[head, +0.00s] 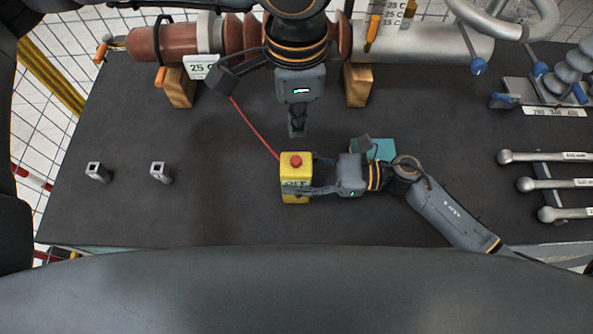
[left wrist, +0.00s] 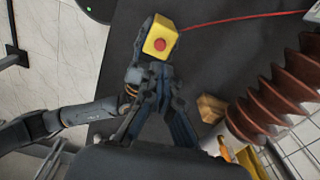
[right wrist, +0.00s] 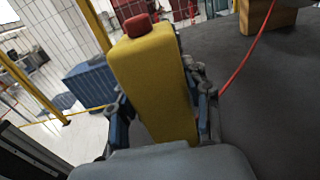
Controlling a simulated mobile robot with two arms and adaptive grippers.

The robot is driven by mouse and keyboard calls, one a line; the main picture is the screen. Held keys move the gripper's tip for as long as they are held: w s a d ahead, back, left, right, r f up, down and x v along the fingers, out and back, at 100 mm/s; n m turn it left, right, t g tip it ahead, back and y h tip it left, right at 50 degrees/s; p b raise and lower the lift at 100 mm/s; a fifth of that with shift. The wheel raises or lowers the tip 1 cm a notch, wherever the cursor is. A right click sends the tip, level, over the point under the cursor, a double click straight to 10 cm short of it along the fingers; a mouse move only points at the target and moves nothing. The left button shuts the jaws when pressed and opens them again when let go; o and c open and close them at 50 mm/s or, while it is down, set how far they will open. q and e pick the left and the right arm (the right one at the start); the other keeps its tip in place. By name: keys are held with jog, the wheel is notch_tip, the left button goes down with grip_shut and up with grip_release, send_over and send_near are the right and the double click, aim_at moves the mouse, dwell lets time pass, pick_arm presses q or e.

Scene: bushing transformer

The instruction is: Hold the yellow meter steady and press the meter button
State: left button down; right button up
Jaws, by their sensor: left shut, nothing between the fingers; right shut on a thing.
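The yellow meter (head: 289,184) stands on the dark table with a red button (head: 296,161) on its top. A red cable runs from it up to the left. My right gripper (head: 312,175) is shut on the meter, one finger on each side, as the right wrist view shows on its yellow body (right wrist: 155,80). My left gripper (head: 297,132) is shut and empty, pointing down just beyond the meter, apart from the button. In the left wrist view the red button (left wrist: 160,44) lies ahead of the left fingertips.
A brown ribbed bushing (head: 160,43) rests on wooden blocks (head: 180,88) at the back. Two small metal square pieces (head: 160,172) stand on the left. Wrenches (head: 545,157) lie at the right. A teal item (head: 380,149) lies behind my right gripper. The table's left front is clear.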

aim_at(291, 160)
pick_arm(q)
jog(key=shift+a+f+n+t+h, duration=0.15)
jog(key=shift+f+n+h, duration=1.4)
jog(key=shift+n, duration=2.9)
jog(key=shift+a+f+n+t+h, duration=0.2)
jog(key=shift+f+n+h, duration=1.25)
jog(key=shift+n, duration=2.95)
jog(key=shift+a+f+n+t+h, duration=0.15)
jog(key=shift+f+n+h, duration=1.4)
jog(key=shift+n, duration=2.9)
